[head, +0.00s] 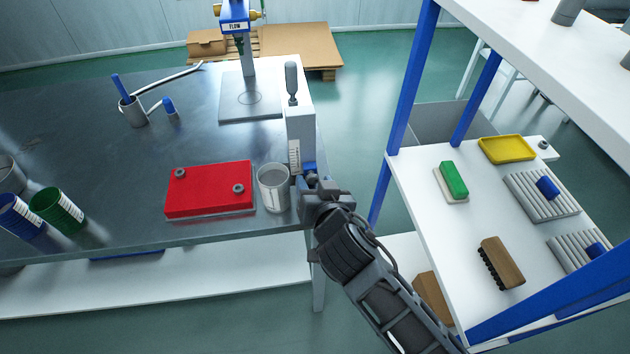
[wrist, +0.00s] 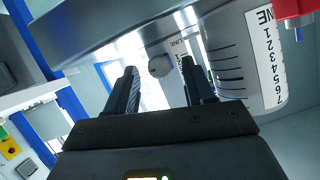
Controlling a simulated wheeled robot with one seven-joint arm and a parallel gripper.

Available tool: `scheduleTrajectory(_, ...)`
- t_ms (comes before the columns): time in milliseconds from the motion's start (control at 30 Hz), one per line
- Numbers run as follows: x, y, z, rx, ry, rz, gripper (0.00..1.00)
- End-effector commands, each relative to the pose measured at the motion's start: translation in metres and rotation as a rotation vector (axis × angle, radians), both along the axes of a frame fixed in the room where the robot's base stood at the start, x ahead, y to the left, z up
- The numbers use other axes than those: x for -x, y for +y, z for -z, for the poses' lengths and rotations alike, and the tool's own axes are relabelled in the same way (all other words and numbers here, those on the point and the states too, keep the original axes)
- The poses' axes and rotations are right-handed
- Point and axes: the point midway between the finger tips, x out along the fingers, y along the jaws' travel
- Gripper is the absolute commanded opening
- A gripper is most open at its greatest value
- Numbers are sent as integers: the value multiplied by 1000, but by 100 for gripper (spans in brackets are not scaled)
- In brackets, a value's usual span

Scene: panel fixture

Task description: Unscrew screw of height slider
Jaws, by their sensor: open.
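The height slider appears to be the white upright block (head: 299,125) with a scale label, at the right end of the metal table in the head view. A blue part (head: 309,170) shows low on its side, close to my gripper (head: 308,184). In the wrist view, a small round grey screw head (wrist: 160,66) shows between the two dark fingers of my gripper (wrist: 159,72). The fingers are apart, with visible gaps on both sides of the screw. Whether the fingertips reach around it in depth I cannot tell. In the head view the screw is hidden by my wrist.
A grey cup (head: 273,190) stands left of the gripper; its scale label (wrist: 265,58) is close to the right finger. A red box (head: 209,190) lies farther left. A white shelf (head: 425,185) with blue posts stands right, across a floor gap.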

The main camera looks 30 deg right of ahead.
Motion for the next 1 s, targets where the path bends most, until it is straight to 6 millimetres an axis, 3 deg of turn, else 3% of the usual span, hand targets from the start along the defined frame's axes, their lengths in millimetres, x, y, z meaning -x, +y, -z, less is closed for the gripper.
scheduleTrajectory(367, -6, -2, 3, 0, 1, 0, 53)
scheduleTrajectory(900, -6, -2, 3, 0, 1, 0, 2)
scheduleTrajectory(1000, -6, -2, 3, 0, 1, 0, 0)
